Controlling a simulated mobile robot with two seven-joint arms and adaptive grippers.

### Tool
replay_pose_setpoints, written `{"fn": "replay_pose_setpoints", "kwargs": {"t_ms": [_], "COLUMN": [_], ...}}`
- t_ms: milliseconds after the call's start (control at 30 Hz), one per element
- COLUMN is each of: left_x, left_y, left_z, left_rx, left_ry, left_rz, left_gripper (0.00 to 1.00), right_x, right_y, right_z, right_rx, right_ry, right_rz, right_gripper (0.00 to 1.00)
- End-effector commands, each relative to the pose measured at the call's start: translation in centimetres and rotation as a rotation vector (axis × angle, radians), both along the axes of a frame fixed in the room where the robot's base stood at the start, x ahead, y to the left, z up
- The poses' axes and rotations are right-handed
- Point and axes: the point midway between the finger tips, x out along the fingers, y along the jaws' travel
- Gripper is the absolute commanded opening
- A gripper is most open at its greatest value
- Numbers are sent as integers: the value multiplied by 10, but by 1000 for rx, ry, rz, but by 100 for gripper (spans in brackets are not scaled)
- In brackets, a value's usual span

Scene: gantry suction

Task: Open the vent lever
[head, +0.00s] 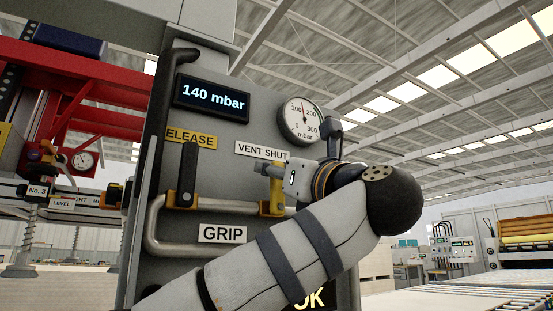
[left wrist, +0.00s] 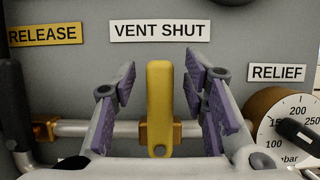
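The vent lever is a yellow upright bar (left wrist: 160,95) on a brass fitting over a horizontal pipe, below the label VENT SHUT (left wrist: 160,30). In the left wrist view my left gripper (left wrist: 160,80) is open, with one purple-padded finger on each side of the lever. Gaps show between both pads and the lever. In the head view my left gripper (head: 265,170) is at the panel under the VENT SHUT label (head: 262,151). It hides much of the lever, and some yellow (head: 278,204) shows below it. My right gripper is not in view.
A black lever (head: 187,172) stands left under the RELEASE label. A bent pipe handle (head: 160,240) runs by the GRIP label (head: 222,233). The display (head: 212,96) reads 140 mbar, beside a round gauge (head: 299,121). A RELIEF dial (left wrist: 292,125) sits close right of my fingers.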

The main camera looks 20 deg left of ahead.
Motion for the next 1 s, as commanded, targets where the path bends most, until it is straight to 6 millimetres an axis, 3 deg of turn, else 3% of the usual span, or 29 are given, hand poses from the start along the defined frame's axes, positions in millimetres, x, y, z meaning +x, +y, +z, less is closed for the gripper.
{"fn": "replay_pose_setpoints", "kwargs": {"t_ms": [333,500,533,1000], "left_x": [5,5,5,7], "left_y": [6,5,5,3], "left_z": [2,2,2,6], "left_rx": [1,1,2,52], "left_ry": [1,1,0,60], "left_rz": [-1,-1,-1,1], "left_gripper": [40,1,0,0], "right_x": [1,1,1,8], "right_y": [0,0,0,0], "right_z": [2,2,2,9], "right_rx": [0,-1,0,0], "right_ry": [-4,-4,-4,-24], "right_rz": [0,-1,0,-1], "right_gripper": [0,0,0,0]}}
